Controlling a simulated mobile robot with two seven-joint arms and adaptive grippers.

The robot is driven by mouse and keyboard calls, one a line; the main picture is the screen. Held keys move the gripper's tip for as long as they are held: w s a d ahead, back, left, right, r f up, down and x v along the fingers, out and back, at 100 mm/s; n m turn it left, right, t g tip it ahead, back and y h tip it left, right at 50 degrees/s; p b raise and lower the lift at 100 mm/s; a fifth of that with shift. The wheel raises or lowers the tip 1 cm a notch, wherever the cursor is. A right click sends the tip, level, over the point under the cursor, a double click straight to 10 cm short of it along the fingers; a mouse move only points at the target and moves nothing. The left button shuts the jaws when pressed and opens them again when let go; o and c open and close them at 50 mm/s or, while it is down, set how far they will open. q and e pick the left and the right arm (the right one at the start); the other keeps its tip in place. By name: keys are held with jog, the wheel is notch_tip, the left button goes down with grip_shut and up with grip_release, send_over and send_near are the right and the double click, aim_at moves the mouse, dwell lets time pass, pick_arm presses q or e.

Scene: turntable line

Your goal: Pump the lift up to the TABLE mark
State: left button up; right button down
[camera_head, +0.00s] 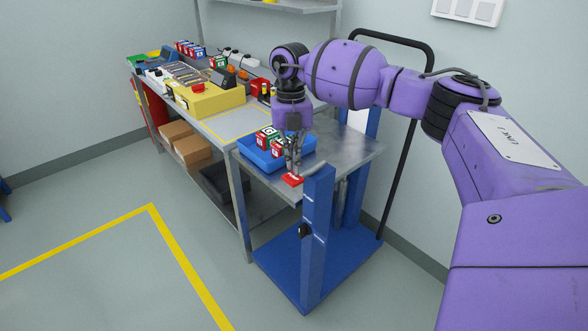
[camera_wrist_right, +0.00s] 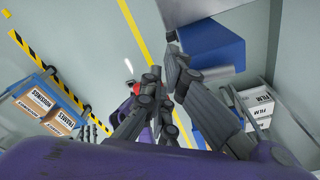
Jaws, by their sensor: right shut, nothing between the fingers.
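The lift has a grey top plate (camera_head: 345,152), a blue post (camera_head: 318,235) at its front and a blue base (camera_head: 345,262) on the floor. No TABLE mark is legible. A small red pad (camera_head: 292,180) shows at the plate's front edge by the blue post. My right gripper (camera_head: 292,170) points down, shut and empty, just over the red pad; I cannot tell whether they touch. The gripper's dark fingers also show in the wrist view (camera_wrist_right: 166,75). My left gripper is not in view.
A blue tray (camera_head: 258,158) with red cartons (camera_head: 268,135) is on the lift plate. A workbench (camera_head: 222,122) with a yellow box (camera_head: 210,98) adjoins on the left. A black handle (camera_head: 405,150) rises behind the lift. The floor in front is clear, with yellow lines.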

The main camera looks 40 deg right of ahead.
notch_tip(320, 180, up, 12)
jog(key=w, duration=0.1)
jog(key=shift+d, duration=0.25)
dwell(0.5)
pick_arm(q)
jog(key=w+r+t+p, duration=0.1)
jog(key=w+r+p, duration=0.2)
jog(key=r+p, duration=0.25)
pick_arm(e)
jog(key=s+f+b, duration=0.1)
jog(key=f, duration=0.2)
jog(key=s+a+f+b, duration=0.1)
jog(key=f+b, duration=0.1)
jog(key=f, duration=0.1)
jog(key=s+a+f+b, duration=0.1)
jog(key=f, duration=0.1)
jog(key=shift+s+f, duration=0.35)
jog(key=shift+f, duration=0.05)
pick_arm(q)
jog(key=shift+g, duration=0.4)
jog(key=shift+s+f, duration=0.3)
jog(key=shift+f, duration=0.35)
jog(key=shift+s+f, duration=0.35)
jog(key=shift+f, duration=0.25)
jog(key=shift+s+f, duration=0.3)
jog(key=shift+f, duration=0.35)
